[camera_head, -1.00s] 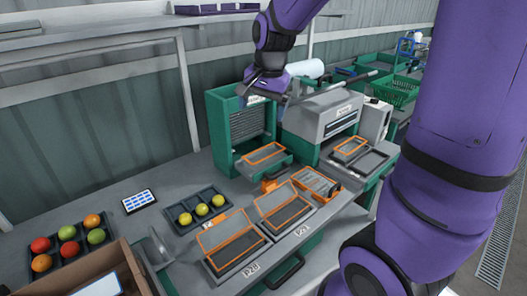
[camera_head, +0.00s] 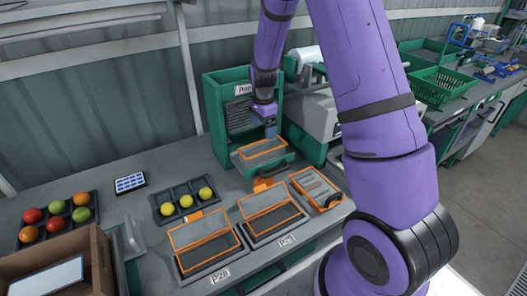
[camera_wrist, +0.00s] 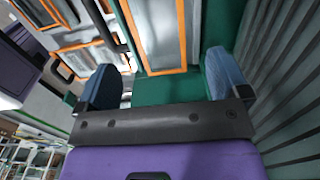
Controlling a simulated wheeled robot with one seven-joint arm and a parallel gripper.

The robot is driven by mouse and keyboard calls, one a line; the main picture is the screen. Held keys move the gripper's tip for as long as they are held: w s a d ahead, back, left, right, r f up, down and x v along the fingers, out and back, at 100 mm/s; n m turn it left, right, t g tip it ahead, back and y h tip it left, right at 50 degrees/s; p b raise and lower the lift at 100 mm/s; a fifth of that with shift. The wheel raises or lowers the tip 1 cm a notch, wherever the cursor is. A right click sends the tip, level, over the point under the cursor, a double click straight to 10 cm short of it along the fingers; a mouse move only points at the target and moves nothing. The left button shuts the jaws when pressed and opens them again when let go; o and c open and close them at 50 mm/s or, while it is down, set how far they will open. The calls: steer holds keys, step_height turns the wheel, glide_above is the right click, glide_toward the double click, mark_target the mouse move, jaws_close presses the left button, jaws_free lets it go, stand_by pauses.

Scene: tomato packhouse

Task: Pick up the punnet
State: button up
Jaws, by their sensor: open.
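A clear punnet with orange edges (camera_head: 262,150) sits on the outlet tray of a green dispenser (camera_head: 214,110), whose sign is partly hidden by my arm. My gripper (camera_head: 269,130) is just above and behind this punnet, pointing down in front of the dispenser. In the wrist view, my gripper (camera_wrist: 165,82) is open, with its two blue fingers apart and nothing held. The punnet (camera_wrist: 160,42) shows beyond the fingertips, between them. I cannot tell whether a finger touches it.
Two open orange-edged punnets (camera_head: 207,243) (camera_head: 270,213) sit on labelled dark pads. An orange-framed unit (camera_head: 318,188) stands to their right. A dark tray (camera_head: 160,206) holds yellow tomatoes; another (camera_head: 25,243) holds mixed ones. A cardboard box (camera_head: 95,262) is at front left.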

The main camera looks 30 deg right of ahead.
mark_target(263, 147)
step_height(263, 147, down, 9)
steer(key=shift+s+a+r, duration=0.1)
steer(key=shift+a, duration=0.05)
stand_by(0.4)
steer(key=shift+c, duration=0.4)
steer(key=c, duration=0.7)
